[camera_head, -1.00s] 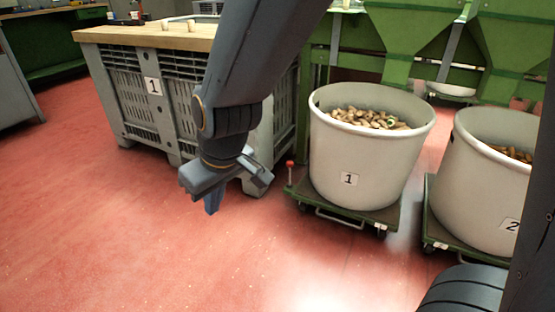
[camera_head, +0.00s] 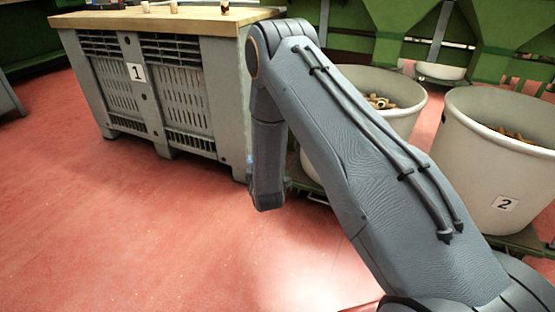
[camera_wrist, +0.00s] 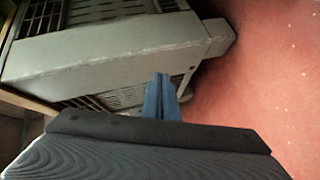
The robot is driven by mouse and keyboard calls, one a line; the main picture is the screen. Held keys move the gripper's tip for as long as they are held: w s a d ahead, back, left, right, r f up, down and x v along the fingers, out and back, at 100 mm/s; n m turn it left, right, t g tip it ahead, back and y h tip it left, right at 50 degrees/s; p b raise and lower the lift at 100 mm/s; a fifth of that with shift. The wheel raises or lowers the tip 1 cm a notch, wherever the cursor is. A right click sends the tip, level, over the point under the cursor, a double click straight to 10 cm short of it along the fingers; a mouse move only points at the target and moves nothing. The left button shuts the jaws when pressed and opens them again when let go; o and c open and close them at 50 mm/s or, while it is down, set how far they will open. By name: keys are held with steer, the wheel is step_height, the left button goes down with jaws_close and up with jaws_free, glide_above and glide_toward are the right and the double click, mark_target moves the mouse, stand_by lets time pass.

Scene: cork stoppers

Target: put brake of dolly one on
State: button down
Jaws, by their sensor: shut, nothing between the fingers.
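Dolly one (camera_head: 312,187) is almost wholly hidden behind my arm in the head view; only a small dark part of its edge shows. Its white tub (camera_head: 400,117), holding cork stoppers, shows above and beside my arm. The brake with the red knob is hidden now and does not show in the wrist view. My gripper (camera_wrist: 161,97) shows in the wrist view as blue fingers, shut and empty, near a corner of the grey crate (camera_wrist: 110,52).
The grey crate marked 1 also stands at the left in the head view (camera_head: 222,95), with a wooden top (camera_head: 110,20) bearing small items. Tub 2 (camera_head: 475,180) stands on its dolly at the right. Green machinery is behind. The red floor (camera_head: 130,230) at the front left is clear.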

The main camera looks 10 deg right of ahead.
steer(key=s+d+f+n+t+h, duration=0.1)
steer(key=s+d+f+n+t, duration=0.1)
steer(key=d+f, duration=0.5)
steer(key=shift+s+d+f+n+t+h+b, duration=0.35)
steer(key=shift+s+d+t, duration=0.25)
steer(key=shift+d+t, duration=0.2)
steer(key=shift+w, duration=0.1)
steer(key=w+d+r+b, duration=0.1)
steer(key=w+d+b, duration=0.2)
steer(key=w, duration=0.9)
steer(key=shift+w+d+b, duration=0.15)
steer(key=shift+w+b, duration=0.1)
steer(key=shift+b, duration=1.55)
steer(key=shift+w+r, duration=0.1)
steer(key=shift+r, duration=0.05)
